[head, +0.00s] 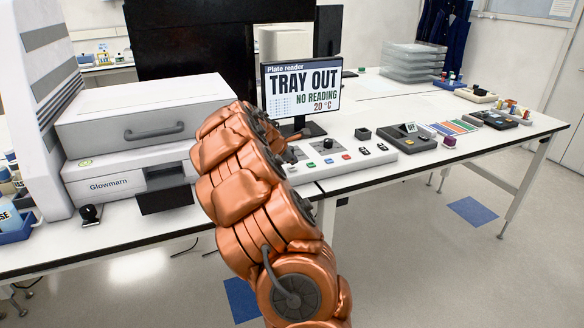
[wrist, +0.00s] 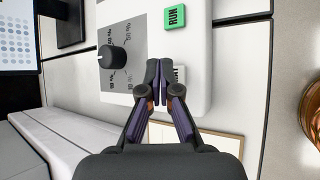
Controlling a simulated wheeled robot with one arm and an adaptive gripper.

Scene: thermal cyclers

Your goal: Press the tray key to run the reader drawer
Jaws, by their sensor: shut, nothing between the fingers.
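The plate reader (head: 125,165), marked Glowmarn, stands on the bench at the left in the head view. A dark tray (head: 165,198) sticks out of its front. The monitor (head: 301,92) reads "TRAY OUT", "NO READING", "20 °C". The control panel (head: 385,158) lies right of the reader; in the wrist view the panel (wrist: 198,45) shows a dial (wrist: 113,56), a green RUN key (wrist: 174,17) and a white key (wrist: 180,75). My gripper (wrist: 159,66) is shut and empty over the panel, its fingers partly hiding the white key's lettering. I cannot tell whether it touches the key.
More switches and small devices (head: 410,140) line the bench to the right. Stacked clear trays (head: 412,62) stand at the back right. A black stand (head: 90,214) is at the bench's front left. My arm crosses the head view and hides part of the panel.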

